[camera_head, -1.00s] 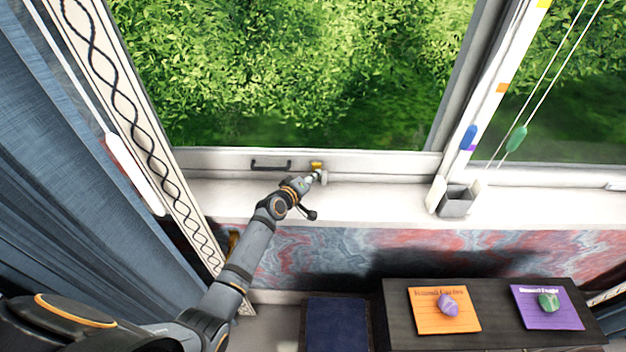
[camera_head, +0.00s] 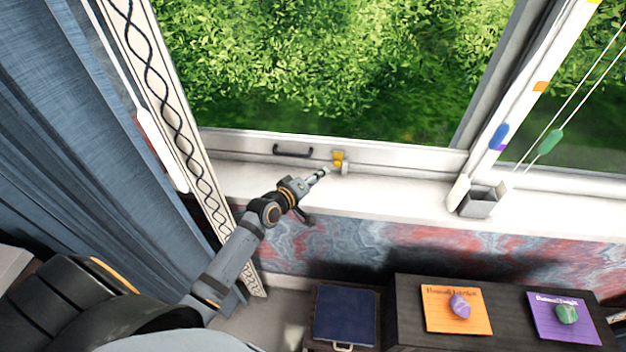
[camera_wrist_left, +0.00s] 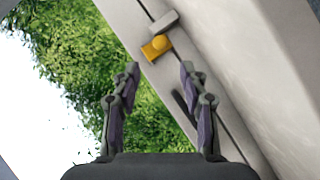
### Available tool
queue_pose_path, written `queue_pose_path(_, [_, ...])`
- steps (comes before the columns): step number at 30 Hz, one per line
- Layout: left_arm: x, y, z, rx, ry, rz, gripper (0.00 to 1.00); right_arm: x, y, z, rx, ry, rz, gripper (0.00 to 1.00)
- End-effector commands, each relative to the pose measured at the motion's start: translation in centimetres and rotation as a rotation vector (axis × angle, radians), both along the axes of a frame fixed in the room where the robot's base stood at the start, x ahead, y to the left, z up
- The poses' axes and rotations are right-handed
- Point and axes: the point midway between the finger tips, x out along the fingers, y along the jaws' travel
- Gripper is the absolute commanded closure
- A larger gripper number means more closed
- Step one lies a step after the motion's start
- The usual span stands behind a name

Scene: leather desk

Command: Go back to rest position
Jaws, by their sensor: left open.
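My left arm reaches up from the lower left in the head view. My left gripper (camera_head: 322,173) is over the white window sill, just left of a small yellow piece (camera_head: 338,158) and a small pale block (camera_head: 345,169) at the window frame. In the left wrist view my left gripper (camera_wrist_left: 159,75) is open, with nothing between its fingers. The yellow piece (camera_wrist_left: 156,48) and the pale block (camera_wrist_left: 164,22) lie ahead of the fingertips, apart from them. My right gripper is not in view.
A dark window handle (camera_head: 293,151) is on the frame. A grey holder (camera_head: 481,201) stands on the sill at right. Below, a dark cabinet (camera_head: 408,338) bears an orange card (camera_head: 440,322) and a purple card (camera_head: 590,333), each with a stone. A blue curtain (camera_head: 75,150) hangs at left.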

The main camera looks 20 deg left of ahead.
Motion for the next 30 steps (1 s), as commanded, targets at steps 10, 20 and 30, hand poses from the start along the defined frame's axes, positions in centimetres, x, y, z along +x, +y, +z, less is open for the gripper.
queue_pose_path(10, [-2.1, 0.5, 0.7, 0.0, -0.001, 0.0, 0.56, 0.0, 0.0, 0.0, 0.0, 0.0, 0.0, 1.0])
queue_pose_path(20, [-2.1, 0.5, 0.7, -0.001, 0.0, 0.0, 0.56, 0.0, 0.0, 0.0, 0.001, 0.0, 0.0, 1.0])
queue_pose_path(30, [-11.2, -2.4, -3.5, 0.467, 0.278, -0.254, 0.56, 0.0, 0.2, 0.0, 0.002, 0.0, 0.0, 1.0])
